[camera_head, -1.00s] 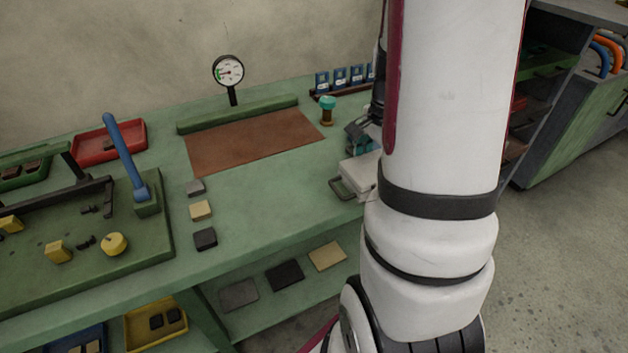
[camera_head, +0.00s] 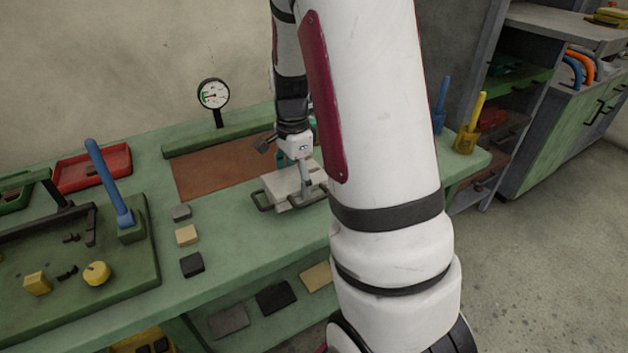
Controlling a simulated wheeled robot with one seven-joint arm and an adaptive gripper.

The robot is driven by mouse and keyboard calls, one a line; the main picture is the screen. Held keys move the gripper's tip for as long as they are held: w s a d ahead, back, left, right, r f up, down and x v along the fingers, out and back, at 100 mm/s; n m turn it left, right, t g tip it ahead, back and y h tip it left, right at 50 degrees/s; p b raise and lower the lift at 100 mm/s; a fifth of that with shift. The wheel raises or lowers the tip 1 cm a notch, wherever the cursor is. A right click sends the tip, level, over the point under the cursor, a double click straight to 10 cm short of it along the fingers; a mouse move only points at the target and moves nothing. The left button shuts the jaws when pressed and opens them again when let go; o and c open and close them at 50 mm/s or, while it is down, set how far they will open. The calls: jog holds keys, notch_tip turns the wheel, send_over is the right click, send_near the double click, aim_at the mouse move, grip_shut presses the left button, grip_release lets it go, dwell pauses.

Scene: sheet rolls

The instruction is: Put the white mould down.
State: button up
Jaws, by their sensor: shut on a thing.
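The white mould (camera_head: 284,183) is a pale flat block with a dark looped handle at its left and another at its right. It is at the green bench top, just in front of the brown mat (camera_head: 205,178). My gripper (camera_head: 303,182) reaches down from above and is shut on the mould at its right part. I cannot tell whether the mould's underside touches the bench or hangs slightly above it. My arm hides part of the bench to the right of the mould.
The green bench (camera_head: 235,220) has free room left of and in front of the mould. Small blocks (camera_head: 187,235) lie further left. A dial gauge (camera_head: 213,95) stands behind the mat. Blue (camera_head: 440,110) and yellow (camera_head: 470,125) upright tools stand at the right.

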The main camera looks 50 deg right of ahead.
jog(key=shift+w+a, duration=0.15)
jog(key=shift+w, duration=0.15)
jog(key=shift+f+b, duration=0.3)
jog(key=shift+f, duration=1.4)
jog(key=shift+f, duration=0.15)
jog(key=o, duration=1.9)
jog(key=shift+o, duration=0.2)
